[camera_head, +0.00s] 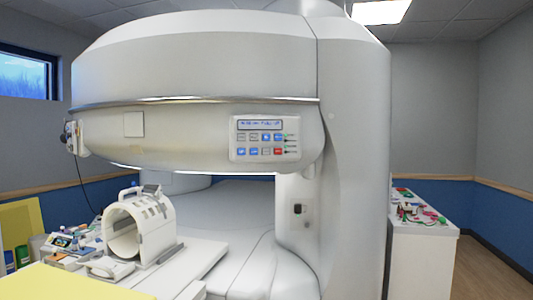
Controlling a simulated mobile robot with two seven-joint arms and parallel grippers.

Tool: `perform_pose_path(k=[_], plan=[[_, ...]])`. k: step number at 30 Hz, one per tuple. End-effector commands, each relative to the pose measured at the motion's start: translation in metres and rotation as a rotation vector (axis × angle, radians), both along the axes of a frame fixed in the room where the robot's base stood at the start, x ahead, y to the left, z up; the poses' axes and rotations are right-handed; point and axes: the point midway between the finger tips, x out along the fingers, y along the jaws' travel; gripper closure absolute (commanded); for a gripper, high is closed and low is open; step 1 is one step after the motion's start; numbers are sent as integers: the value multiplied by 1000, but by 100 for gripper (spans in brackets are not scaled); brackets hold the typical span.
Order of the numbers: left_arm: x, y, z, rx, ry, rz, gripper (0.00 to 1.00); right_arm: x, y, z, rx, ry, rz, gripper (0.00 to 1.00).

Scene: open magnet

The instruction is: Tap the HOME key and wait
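A control panel (265,138) is set in the front face of the white open magnet (200,75). It has a small lit display (260,125) with text too small to read surely. Below it are two rows of small keys, some white, several blue and one red (278,151). The key labels are too small to read, so I cannot tell which one is HOME. Neither of my grippers is in view.
A white coil (140,228) stands on the patient table (190,262) at the left. A cluttered surface with small items lies at far left, with a yellow sheet (70,283) in front. A white cabinet (422,255) with items on top stands right; floor beside it is clear.

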Motion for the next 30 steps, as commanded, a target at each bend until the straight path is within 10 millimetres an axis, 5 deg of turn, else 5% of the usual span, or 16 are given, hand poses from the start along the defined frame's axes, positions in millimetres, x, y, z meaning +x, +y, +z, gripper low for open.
perform_pose_path(k=[7,15,30], plan=[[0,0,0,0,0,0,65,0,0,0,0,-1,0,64],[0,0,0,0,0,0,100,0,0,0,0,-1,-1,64],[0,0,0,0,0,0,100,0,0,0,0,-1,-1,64]])
